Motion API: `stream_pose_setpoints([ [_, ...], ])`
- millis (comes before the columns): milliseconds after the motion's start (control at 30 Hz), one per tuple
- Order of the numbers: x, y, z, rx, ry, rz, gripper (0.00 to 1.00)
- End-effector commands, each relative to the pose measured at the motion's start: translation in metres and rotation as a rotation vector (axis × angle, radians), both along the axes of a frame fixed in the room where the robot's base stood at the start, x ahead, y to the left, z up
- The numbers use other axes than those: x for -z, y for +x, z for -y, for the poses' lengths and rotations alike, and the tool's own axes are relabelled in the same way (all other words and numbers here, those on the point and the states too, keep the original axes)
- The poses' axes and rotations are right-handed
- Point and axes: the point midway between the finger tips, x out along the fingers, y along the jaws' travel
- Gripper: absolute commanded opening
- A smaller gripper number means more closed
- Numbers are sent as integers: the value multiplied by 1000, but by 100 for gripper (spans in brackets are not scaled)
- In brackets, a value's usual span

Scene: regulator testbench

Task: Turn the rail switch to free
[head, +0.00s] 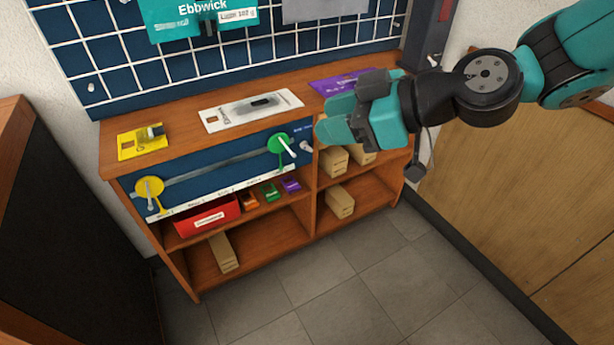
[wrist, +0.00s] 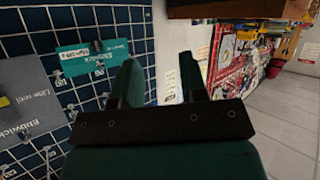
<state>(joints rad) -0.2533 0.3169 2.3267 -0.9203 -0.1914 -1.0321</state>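A blue panel on the bench front carries a grey rail (head: 215,165). At its left end is a yellow disc (head: 149,187) with a pale lever hanging down. Near its right end is a green disc (head: 279,143) with a white lever slanting down to the right. A small pale lever (head: 306,147) sits at the panel's far right, partly close to my gripper in the picture; I cannot read its label. My gripper (head: 328,120) is above and right of the green disc. In the wrist view my gripper (wrist: 156,80) has its fingers apart, with nothing between them.
On the bench top lie a yellow plate (head: 142,142), a white plate (head: 250,110) and a purple plate (head: 338,82). Shelves below hold a red bin (head: 207,216), small coloured boxes (head: 269,192) and cartons (head: 340,203). A blue grid wall (head: 110,70) stands behind. Floor in front is clear.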

Motion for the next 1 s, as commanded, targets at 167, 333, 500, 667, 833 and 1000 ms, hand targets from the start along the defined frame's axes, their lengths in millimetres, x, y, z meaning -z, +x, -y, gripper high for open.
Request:
stream_pose_setpoints([
  [167, 121, 66, -15, 94, 143, 326, 39],
  [333, 212, 118, -2, 289, 141, 580, 39],
  [500, 279, 148, 20, 452, 51, 717, 39],
  [667, 302, 159, 32, 522, -8, 765, 39],
  [833, 298, 164, 32, 531, -19, 771, 39],
  [1000, 294, 173, 26, 529, -21, 771, 39],
])
